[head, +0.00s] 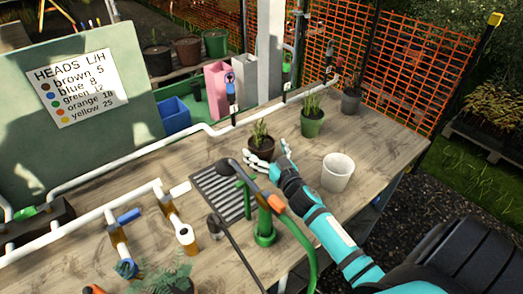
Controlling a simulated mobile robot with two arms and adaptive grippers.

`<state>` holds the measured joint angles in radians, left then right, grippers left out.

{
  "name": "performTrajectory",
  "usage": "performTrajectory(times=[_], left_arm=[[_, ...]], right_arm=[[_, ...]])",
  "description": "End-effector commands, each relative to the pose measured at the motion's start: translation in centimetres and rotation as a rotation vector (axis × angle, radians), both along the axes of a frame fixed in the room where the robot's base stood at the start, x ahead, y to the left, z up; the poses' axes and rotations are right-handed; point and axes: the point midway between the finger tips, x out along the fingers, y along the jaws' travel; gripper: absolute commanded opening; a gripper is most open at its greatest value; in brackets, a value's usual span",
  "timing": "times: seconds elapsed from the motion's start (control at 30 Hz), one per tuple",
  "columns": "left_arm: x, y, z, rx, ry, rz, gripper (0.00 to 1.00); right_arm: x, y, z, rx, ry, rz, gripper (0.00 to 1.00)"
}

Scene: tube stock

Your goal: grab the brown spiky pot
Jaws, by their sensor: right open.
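The brown pot (263,145) holds a small spiky green plant and stands upright on the wooden bench in the head view. My right gripper (268,157) is at the near side of this pot. Its pale fingers are open, one toward the pot's left front and one toward its right. I cannot tell whether they touch it. The lower front of the pot is partly hidden by the gripper. My left gripper is not in view.
A green pot (312,124) with a plant stands to the right, and a white pot (337,172) is nearer. A dark slotted grate (218,192), green stand (265,226) and hose lie left and in front. White pipe (222,130) runs behind.

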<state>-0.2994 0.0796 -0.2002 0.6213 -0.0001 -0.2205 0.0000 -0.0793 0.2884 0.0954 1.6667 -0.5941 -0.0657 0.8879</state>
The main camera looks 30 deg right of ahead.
Motion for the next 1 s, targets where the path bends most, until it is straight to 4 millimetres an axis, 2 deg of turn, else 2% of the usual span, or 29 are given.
performTrajectory(times=[0.03,0.2,0.53,1.0], left_arm=[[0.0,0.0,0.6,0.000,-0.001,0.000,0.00],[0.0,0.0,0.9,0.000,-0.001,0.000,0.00],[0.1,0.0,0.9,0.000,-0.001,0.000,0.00],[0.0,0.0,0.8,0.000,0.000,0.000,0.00]], right_arm=[[1.0,-0.3,0.6,-0.001,-0.003,-0.001,1.00],[3.2,-0.6,0.3,-0.001,-0.002,0.000,1.00],[3.8,-0.7,0.2,0.000,-0.001,0.001,0.99],[3.7,-0.7,0.2,0.000,-0.001,0.001,0.39]])
